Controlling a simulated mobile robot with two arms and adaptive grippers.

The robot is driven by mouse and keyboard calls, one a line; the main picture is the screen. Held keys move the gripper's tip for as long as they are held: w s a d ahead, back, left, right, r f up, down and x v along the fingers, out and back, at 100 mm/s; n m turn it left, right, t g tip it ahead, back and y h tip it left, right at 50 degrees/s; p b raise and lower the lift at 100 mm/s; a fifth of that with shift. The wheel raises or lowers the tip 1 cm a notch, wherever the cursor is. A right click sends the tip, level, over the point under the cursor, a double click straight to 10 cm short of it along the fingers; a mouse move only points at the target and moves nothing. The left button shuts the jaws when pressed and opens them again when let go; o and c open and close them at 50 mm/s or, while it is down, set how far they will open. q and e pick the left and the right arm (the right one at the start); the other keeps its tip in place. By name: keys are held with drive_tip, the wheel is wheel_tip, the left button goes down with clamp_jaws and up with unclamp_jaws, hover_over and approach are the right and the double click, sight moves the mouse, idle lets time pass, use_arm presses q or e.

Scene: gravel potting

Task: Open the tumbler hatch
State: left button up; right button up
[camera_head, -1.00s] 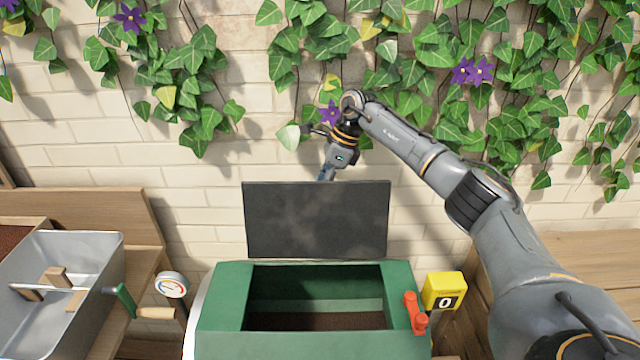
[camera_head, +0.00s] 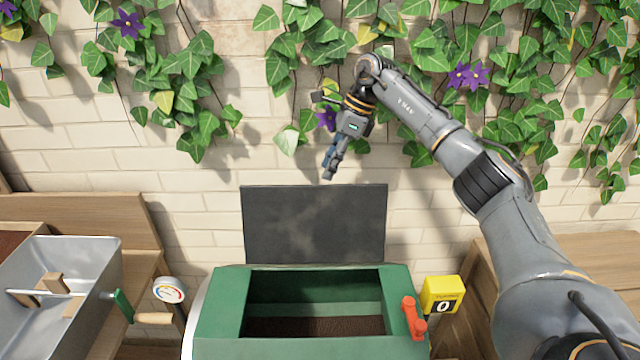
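The green tumbler (camera_head: 217,312) stands at the bottom middle. Its dark grey hatch (camera_head: 314,226) stands upright at the back edge of the opening, and dark brown material (camera_head: 315,326) shows inside. My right gripper (camera_head: 328,175) is above the hatch's top edge, apart from it, with its fingers pointing down. The fingers look close together, but they are seen from the side and small, so I cannot tell whether they are open or shut. I see nothing held in them. My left gripper is not in view.
A red handle (camera_head: 412,318) and a yellow counter showing 0 (camera_head: 441,294) sit at the tumbler's right. A round gauge (camera_head: 169,290) is at its left. A metal bin (camera_head: 95,262) with a green-and-wood-handled tool (camera_head: 123,305) stands farther left. An ivy-covered brick wall (camera_head: 250,150) rises behind.

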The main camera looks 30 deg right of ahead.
drive_tip(key=shift+v, duration=2.05)
drive_tip(key=shift+a+f, duration=0.1)
